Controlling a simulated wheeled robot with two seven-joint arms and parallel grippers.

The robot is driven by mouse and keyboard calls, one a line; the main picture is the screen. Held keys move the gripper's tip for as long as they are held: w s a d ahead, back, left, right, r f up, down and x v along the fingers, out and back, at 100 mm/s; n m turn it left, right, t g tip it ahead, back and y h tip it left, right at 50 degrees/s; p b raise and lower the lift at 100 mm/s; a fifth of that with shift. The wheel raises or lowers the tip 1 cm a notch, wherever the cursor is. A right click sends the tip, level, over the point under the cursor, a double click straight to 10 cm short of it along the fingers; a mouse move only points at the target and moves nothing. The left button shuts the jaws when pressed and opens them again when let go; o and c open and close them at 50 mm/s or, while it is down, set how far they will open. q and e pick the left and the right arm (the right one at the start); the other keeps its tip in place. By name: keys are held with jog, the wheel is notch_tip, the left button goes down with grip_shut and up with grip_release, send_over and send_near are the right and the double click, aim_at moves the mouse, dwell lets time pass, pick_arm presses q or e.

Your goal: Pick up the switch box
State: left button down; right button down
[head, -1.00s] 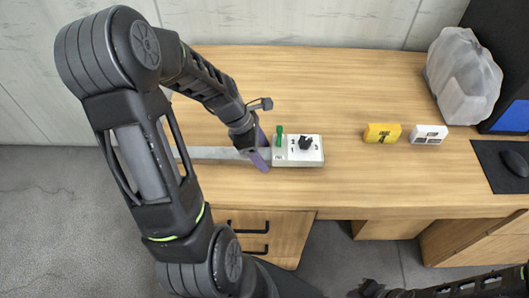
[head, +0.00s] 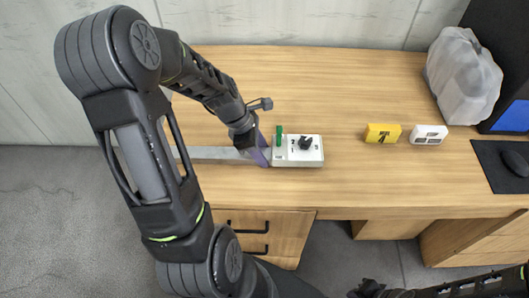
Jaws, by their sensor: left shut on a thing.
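The switch box (head: 311,158) is a white box with a black knob, dark markings and a green upright piece at its left end. It lies on the wooden desk. My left gripper (head: 262,151) has purple fingers at the box's left end and is shut on it; the exact contact is partly hidden. A grey flat bar (head: 215,153) runs left from there, partly behind my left arm. My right gripper (head: 371,289) shows only as a small dark part at the bottom edge; its fingers are not clear.
A yellow box (head: 382,133) and a small white socket-like box (head: 429,134) lie right of the switch box. A bagged translucent object (head: 462,78) stands at the back right, near a mouse (head: 515,163) on a dark mat. The desk (head: 330,85) behind the switch box is clear.

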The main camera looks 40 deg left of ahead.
pick_arm(q)
jog(key=shift+w+r, duration=0.1)
dwell(0.4)
jog(key=shift+r, duration=0.5)
notch_tip(320, 180, up, 9)
jog(key=p, duration=0.1)
